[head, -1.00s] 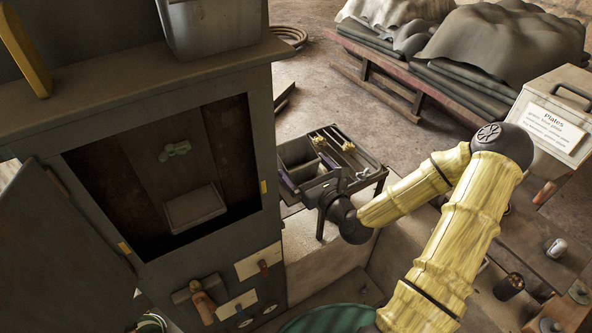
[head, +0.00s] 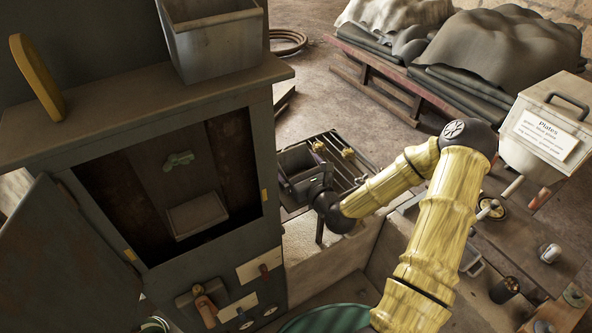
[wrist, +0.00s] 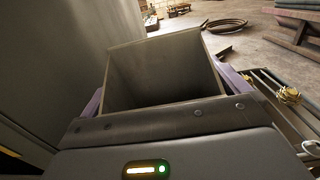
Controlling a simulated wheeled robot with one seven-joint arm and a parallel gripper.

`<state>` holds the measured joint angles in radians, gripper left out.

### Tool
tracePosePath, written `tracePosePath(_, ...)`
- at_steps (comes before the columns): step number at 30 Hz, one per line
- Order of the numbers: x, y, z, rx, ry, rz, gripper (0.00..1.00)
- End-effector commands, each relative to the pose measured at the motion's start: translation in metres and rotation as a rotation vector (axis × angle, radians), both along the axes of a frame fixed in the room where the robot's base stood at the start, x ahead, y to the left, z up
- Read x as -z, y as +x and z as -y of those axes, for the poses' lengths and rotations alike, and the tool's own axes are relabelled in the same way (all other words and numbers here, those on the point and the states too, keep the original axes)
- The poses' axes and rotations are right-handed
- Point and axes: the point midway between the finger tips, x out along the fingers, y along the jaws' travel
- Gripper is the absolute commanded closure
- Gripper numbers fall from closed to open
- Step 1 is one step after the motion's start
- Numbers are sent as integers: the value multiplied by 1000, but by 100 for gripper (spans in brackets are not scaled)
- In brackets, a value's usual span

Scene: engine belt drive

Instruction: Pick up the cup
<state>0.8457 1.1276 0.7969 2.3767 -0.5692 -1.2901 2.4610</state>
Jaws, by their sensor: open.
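The likely cup is an open-topped square grey metal container (head: 295,160), standing over the dark rack right of the cabinet. It fills the middle of the wrist view (wrist: 160,72), where I look into its empty dark inside. My gripper (head: 312,184) is at its near side. In the wrist view my gripper's purple fingers (wrist: 166,92) lie along its left and right sides, open around it. I cannot tell whether they touch it. The cup's underside is hidden.
A grey cabinet (head: 60,150) with an open door stands close on the left, with a metal bin (head: 212,45) on top. The dark rack (head: 350,165) with yellow fittings extends right of the cup. A box labelled Plates (head: 545,125) is at the right.

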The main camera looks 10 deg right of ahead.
Motion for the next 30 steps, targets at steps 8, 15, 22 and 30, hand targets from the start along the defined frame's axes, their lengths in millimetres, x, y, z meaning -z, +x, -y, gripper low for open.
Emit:
tracePosePath(8, 0, 0, 0, 0, 0, 0, 0)
tracePosePath(15, 0, 0, 0, 0, -1, 1, 33)
tracePosePath(22, -1, 0, 0, 0, 0, 2, 36)
tracePosePath(30, -16, 0, 1, 1, -2, 5, 36)
